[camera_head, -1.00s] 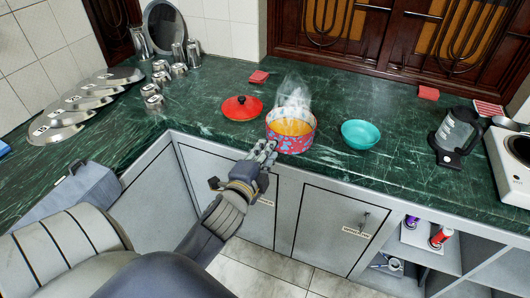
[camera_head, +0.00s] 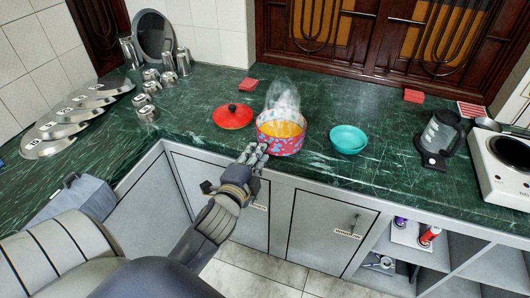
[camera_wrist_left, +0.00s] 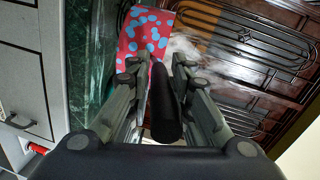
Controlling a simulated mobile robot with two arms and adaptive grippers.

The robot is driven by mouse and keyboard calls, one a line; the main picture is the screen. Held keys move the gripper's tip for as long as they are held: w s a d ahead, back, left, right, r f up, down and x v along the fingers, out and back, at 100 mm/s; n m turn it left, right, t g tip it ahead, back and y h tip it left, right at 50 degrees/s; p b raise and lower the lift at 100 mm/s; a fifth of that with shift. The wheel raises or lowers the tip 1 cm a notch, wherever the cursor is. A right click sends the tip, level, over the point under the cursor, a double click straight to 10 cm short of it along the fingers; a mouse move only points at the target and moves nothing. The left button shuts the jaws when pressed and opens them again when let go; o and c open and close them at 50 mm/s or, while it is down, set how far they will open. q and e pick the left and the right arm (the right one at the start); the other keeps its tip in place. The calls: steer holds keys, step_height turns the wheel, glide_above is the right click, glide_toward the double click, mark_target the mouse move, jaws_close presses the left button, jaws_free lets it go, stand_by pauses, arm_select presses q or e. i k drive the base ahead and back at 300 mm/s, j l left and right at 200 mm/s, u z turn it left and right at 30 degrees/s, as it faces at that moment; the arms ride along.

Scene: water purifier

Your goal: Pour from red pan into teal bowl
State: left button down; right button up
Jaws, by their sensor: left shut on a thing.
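The red pan (camera_head: 281,145) with blue spots is near the counter's front edge. It looks level, holds an orange liquid (camera_head: 283,129), and steam rises from it. My left gripper (camera_head: 253,153) is at the pan's near left side, shut on its black handle (camera_wrist_left: 165,105). The handle lies between the fingers in the left wrist view, with the spotted pan wall (camera_wrist_left: 145,32) beyond. Whether the pan touches the counter is hard to tell. The teal bowl (camera_head: 348,139) stands just right of the pan, apart from it. My right gripper is not in view.
A red lid (camera_head: 233,117) lies left of the pan. Metal cups (camera_head: 150,88) and plates (camera_head: 60,125) are at the left. A kettle (camera_head: 440,137) and a white stove (camera_head: 500,160) are at the right. Counter between bowl and kettle is clear.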

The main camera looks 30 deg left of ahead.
mark_target(347, 140)
steer(key=i+l+u, duration=0.35)
steer(key=l, duration=0.4)
steer(key=i+l+u, duration=0.15)
steer(key=i+l, duration=0.15)
steer(key=l, duration=0.1)
